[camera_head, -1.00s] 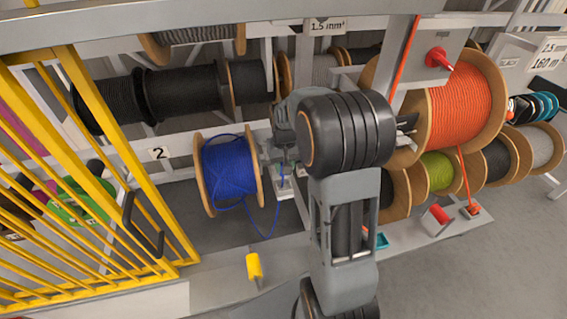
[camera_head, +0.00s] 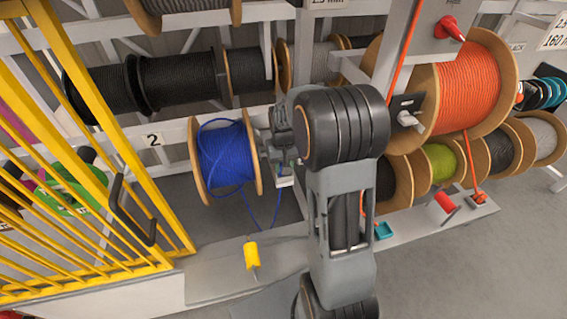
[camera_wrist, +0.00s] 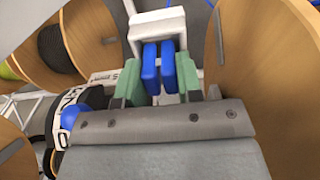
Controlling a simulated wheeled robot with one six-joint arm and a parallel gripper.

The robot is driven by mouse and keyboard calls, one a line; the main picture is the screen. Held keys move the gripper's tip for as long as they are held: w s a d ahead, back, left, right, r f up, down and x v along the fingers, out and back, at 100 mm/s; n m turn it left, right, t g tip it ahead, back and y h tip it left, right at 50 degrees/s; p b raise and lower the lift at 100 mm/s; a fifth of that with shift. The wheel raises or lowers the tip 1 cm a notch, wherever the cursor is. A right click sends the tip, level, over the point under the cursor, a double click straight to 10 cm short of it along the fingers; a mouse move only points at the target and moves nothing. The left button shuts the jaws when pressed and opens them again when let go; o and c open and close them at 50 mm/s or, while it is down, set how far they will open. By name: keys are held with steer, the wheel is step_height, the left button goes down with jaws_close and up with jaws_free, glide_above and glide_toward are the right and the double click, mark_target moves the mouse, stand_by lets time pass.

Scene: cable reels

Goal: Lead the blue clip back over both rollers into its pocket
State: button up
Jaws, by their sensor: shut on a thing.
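My gripper (camera_wrist: 160,80) is shut on the blue clip (camera_wrist: 151,68), whose two blue plates show between the green finger pads in the wrist view. A white bracket (camera_wrist: 158,20), possibly the pocket, is just beyond the clip; I cannot tell whether they touch. In the head view my gripper (camera_head: 281,158) is at the right side of the blue cable reel (camera_head: 226,158), and the clip is too small to make out. Blue cable (camera_head: 262,222) hangs in a slack loop below the reel. A yellow roller (camera_head: 251,256) stands on the ledge in front.
The orange reel (camera_head: 465,95) with its taut cable and a red roller (camera_head: 445,201) are right of my arm. Yellow bars (camera_head: 115,140) with a black handle stand at the left. In the wrist view, wooden reel flanges (camera_wrist: 258,65) flank my gripper closely.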

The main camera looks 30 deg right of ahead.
steer(key=shift+f, duration=0.2)
steer(key=o, duration=1)
steer(key=shift+r, duration=0.1)
step_height(320, 180, up, 14)
steer(key=b, duration=0.1)
steer(key=shift+f, duration=0.2)
